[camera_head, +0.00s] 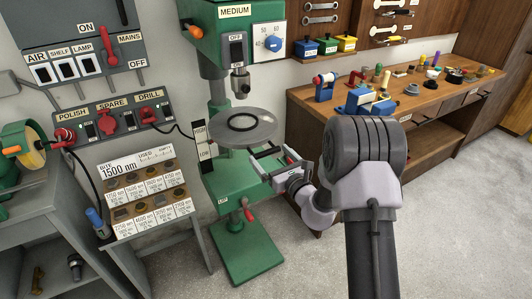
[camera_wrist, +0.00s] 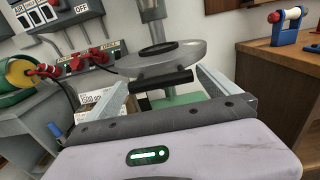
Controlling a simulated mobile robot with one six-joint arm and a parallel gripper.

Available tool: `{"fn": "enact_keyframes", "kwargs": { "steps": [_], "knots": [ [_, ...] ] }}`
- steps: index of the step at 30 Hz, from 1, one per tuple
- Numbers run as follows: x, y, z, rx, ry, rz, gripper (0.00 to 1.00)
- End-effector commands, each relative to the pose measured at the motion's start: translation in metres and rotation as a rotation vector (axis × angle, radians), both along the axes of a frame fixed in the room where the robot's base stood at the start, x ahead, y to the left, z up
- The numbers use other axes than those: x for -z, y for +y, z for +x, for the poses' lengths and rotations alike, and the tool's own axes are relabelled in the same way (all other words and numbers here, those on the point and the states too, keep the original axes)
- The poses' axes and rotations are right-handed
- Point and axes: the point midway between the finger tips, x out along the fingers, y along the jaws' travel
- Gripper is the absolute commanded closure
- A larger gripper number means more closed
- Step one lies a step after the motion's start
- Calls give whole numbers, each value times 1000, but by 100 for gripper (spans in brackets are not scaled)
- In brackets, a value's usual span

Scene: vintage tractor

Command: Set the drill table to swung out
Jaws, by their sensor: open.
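The drill table (camera_head: 262,132) is a round grey disc with a dark ring on top. It sits below the chuck (camera_head: 240,84) of the green drill press (camera_head: 213,97). In the wrist view the table (camera_wrist: 185,57) is just beyond my fingers. A black bar (camera_wrist: 160,81) shows under its near edge, between the fingers; I cannot tell whether they touch it. My gripper (camera_head: 270,163) is open at the table's near right side, slightly below it. It also shows in the wrist view (camera_wrist: 165,84), with its fingers spread.
A red-handled lever (camera_head: 248,213) is low on the press, above its green base (camera_head: 246,258). A bit rack (camera_head: 150,200) stands left of the press. A wooden workbench (camera_head: 330,122) with small items is at right. The grey floor at front right is clear.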

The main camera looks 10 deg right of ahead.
Motion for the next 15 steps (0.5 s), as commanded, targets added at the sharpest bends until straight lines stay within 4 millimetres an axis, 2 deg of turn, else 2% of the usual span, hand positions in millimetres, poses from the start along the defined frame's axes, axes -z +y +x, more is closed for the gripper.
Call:
{"fn": "enact_keyframes", "kwargs": {
  "steps": [6, 15],
  "knots": [
    [1, 9, 27, -2, 0, -1, 0],
    [0, 11, 33, -1, 1, 1, 0]
  ]
}}
